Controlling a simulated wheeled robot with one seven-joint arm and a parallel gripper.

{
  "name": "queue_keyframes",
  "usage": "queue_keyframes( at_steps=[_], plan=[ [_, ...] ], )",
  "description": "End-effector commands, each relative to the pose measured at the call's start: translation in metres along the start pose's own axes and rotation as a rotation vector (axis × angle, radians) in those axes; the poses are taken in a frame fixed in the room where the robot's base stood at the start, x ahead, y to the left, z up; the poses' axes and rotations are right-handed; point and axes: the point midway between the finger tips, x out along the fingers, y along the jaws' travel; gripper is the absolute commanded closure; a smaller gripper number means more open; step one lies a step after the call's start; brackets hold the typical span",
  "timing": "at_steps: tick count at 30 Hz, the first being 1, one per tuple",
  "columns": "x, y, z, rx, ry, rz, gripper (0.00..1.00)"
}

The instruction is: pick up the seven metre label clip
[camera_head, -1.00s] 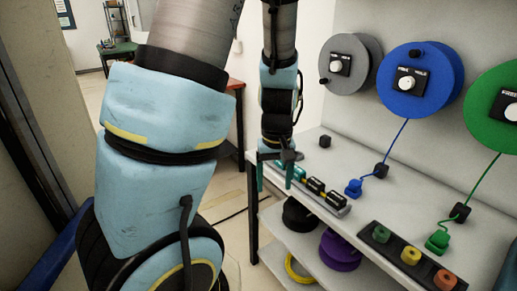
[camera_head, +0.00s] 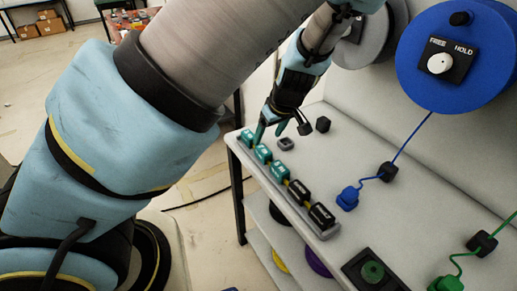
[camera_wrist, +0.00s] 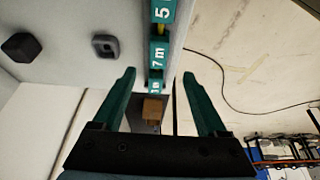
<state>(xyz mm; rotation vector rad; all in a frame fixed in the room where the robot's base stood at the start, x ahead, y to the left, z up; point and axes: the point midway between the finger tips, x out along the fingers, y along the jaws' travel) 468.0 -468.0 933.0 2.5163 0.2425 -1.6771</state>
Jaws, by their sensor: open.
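The seven metre label clip (camera_wrist: 158,54) is teal with a white "7 m" in the wrist view, upright in a row of clips. It sits between a "5" clip (camera_wrist: 162,11) and a teal clip (camera_wrist: 155,87) with a partly readable label. In the head view it appears to be the middle teal clip (camera_head: 263,153), though the print is too small to read. My gripper (camera_wrist: 163,75) is open and empty, its teal fingers spread either side of the row's end. In the head view my gripper (camera_head: 267,130) is over the rail's far end.
The clips stand on a rail (camera_head: 331,232) along the shelf's front edge, with black clips (camera_head: 299,191) nearer. A small grey block (camera_head: 286,144) and a black cube (camera_head: 322,124) lie behind it. A blue reel (camera_head: 455,50) hangs on the wall. Open floor lies beyond the edge.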

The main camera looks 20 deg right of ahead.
Motion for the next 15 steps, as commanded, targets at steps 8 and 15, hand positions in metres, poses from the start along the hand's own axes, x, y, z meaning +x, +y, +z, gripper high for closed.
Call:
queue_keyframes(
  at_steps=[8,15],
  plan=[
    [0.036,-0.001,0.0,-0.001,-0.002,-0.002,0.25],
    [0.054,0.0,0.0,-0.001,-0.003,-0.005,0.25]
  ],
)
